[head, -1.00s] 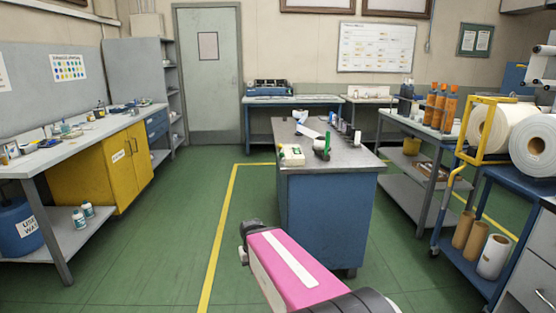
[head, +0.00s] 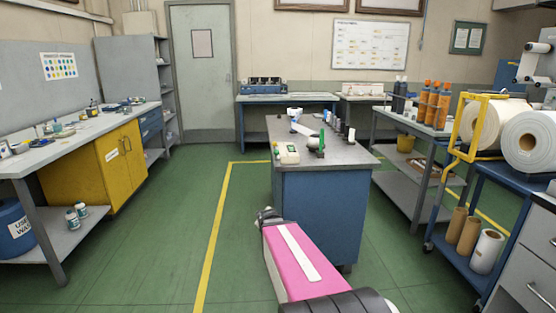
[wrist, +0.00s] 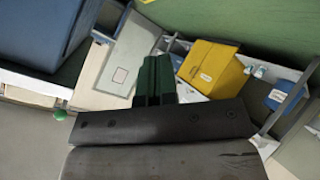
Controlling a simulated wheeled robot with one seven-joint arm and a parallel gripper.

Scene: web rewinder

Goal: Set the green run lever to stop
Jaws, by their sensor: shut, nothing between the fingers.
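The green lever (head: 321,142) stands upright at the front of the machine on the blue-sided bench (head: 322,215). It is small here, and its exact setting is hard to read. A green knob (wrist: 60,115) shows at the left of the wrist view; I cannot tell for sure that it is the lever's. My gripper (wrist: 153,62) shows its dark green fingers together and empty in the wrist view, apart from that knob. In the head view my pink arm reaches forward in front of the bench, and the fingers cannot be made out.
A cream control box (head: 288,154) sits left of the lever on the bench top. A yellow cabinet (head: 112,160) stands at left. A cart with white rolls (head: 532,142) and a shelf table with orange bottles (head: 432,105) stand at right. Green floor is clear left of the bench.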

